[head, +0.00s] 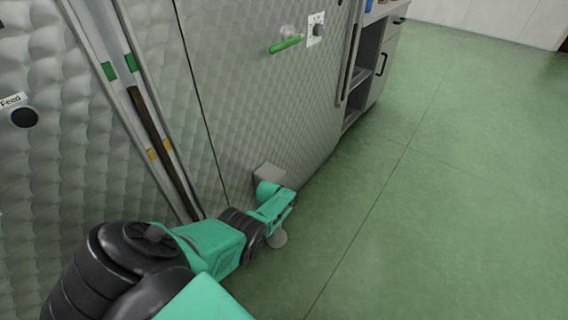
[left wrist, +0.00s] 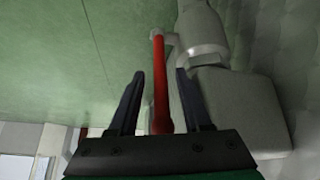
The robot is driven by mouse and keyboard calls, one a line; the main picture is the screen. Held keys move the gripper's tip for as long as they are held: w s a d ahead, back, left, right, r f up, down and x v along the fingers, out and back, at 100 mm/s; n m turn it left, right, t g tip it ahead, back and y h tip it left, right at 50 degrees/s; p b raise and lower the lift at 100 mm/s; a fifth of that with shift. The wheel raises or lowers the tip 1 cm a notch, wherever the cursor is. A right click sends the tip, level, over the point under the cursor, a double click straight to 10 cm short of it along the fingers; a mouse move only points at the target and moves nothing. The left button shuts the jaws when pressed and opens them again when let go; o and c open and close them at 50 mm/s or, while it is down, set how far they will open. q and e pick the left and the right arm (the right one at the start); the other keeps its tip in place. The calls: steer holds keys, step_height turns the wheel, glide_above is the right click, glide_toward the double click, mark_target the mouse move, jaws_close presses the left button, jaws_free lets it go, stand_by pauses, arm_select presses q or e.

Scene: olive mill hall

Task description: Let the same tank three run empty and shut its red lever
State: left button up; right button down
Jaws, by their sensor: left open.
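The red lever (left wrist: 160,75) shows in the left wrist view, joined at its far end to a pale grey valve body (left wrist: 203,38). My left gripper (left wrist: 158,90) is open, one dark finger on each side of the lever, with gaps visible. In the head view my left gripper (head: 289,204) is low at the quilted steel tank front (head: 260,110) and hides the lever. A tall sight strip (head: 152,122) holds a dark brown column, its top just below two green marks (head: 108,71) and well above two yellow marks (head: 152,154). My right gripper is out of view.
A green lever (head: 285,45) sticks out higher on the front, beside a plate with a dark knob (head: 318,30). A grey box (head: 268,173) juts out by my gripper. A black button labelled "Feed" (head: 24,117) is at left. The green floor (head: 430,180) at right is clear.

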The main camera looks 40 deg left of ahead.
arm_select(q)
steer(key=p+v, duration=1.3)
steer(key=v, duration=0.1)
steer(key=shift+s+r+p, duration=0.2)
steer(key=shift+s+p, duration=0.05)
steer(key=shift+p, duration=0.1)
